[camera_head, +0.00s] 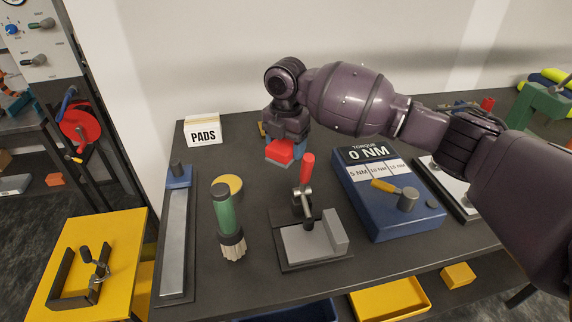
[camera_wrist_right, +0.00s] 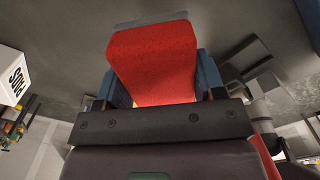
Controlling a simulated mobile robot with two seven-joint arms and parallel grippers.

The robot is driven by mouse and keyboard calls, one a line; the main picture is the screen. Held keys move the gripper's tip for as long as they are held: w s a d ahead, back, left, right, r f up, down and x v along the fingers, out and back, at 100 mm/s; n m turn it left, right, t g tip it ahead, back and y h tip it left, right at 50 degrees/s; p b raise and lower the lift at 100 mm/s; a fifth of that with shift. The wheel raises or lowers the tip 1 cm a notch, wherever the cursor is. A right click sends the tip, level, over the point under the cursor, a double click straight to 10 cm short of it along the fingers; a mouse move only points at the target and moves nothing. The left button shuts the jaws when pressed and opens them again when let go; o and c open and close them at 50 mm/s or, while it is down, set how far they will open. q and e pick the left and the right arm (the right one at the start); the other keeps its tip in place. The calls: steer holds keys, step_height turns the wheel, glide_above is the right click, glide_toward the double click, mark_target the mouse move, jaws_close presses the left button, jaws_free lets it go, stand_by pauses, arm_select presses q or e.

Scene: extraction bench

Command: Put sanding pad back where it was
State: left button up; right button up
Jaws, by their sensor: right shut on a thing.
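The sanding pad (camera_head: 284,149) is a red block, held in my right gripper (camera_head: 280,155) over the back of the dark bench. In the right wrist view the red pad (camera_wrist_right: 152,62) sits between the two blue fingers of the gripper (camera_wrist_right: 153,85), which are shut on its sides. A grey strip shows at its far edge. A white box marked PADS (camera_head: 203,130) stands at the back left of the bench, left of the gripper. Whether the pad touches anything below it is hard to tell. My left gripper is not in view.
A clamp with a red handle (camera_head: 307,168) stands just in front of the gripper. A green-handled brush (camera_head: 222,212) and yellow disc (camera_head: 233,182) are left of it. A blue torque tester (camera_head: 385,222) is right. Bare bench (camera_head: 262,205) lies between brush and clamp.

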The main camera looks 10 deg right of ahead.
mark_target(286, 174)
steer(key=shift+f, duration=2.95)
steer(key=shift+f, duration=0.15)
steer(key=o, duration=0.9)
step_height(286, 174, up, 12)
steer(key=shift+r, duration=0.2)
